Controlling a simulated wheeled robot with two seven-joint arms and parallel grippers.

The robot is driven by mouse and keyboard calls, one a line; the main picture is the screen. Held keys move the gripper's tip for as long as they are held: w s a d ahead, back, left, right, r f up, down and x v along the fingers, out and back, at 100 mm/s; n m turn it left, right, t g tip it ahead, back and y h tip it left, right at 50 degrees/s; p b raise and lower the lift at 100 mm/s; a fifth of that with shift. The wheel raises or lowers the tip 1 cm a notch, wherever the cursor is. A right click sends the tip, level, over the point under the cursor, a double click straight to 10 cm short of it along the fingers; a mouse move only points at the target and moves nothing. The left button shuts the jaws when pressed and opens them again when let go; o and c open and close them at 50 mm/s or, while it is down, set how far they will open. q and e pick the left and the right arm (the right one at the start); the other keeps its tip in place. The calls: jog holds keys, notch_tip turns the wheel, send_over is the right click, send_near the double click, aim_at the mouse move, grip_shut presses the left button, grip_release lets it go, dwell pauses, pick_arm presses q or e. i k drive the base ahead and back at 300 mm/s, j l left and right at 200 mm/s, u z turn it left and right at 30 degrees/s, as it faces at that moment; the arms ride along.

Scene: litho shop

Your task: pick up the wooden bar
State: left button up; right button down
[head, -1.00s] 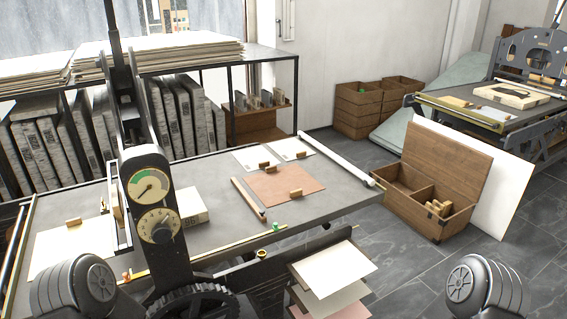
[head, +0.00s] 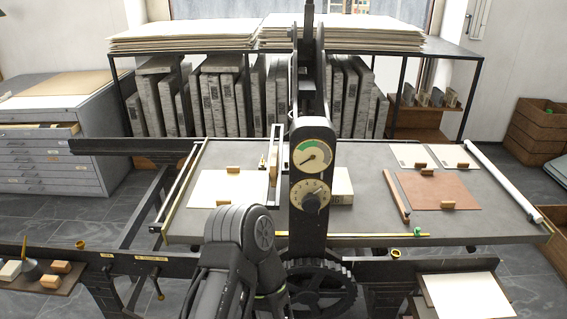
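A long, thin wooden bar (head: 396,197) lies on the grey bed of the press (head: 360,215), just left of a brown sheet (head: 440,190). It runs slightly slantwise, its near end toward the bed's front edge. Nothing touches it. Part of my arm shows at the bottom, left of the press column, well to the left of the bar. Neither of my grippers' fingers shows, so I cannot see what they hold.
The press's dial column (head: 311,180) and gear wheel (head: 320,285) rise between my arm and the bar. Small wooden blocks sit on the paper sheets. A white roll (head: 500,180) lies at the bed's right end. A shelf of slabs stands behind; a drawer cabinet (head: 55,150) is at left.

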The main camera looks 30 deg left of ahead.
aim_at(274, 161)
jog(key=j+z, duration=0.1)
jog(key=j, duration=0.3)
jog(key=k+j+z, duration=0.1)
jog(key=j, duration=0.3)
jog(key=k+j+z, duration=0.1)
jog(key=j, duration=0.3)
jog(key=k+j+z, duration=0.15)
jog(key=j, duration=0.25)
jog(key=k+j+z, duration=0.1)
jog(key=j, duration=0.25)
jog(key=k+j+z, duration=0.1)
jog(key=j, duration=0.3)
jog(key=k+j+z, duration=0.1)
jog(key=k+j, duration=0.15)
jog(key=j, duration=0.05)
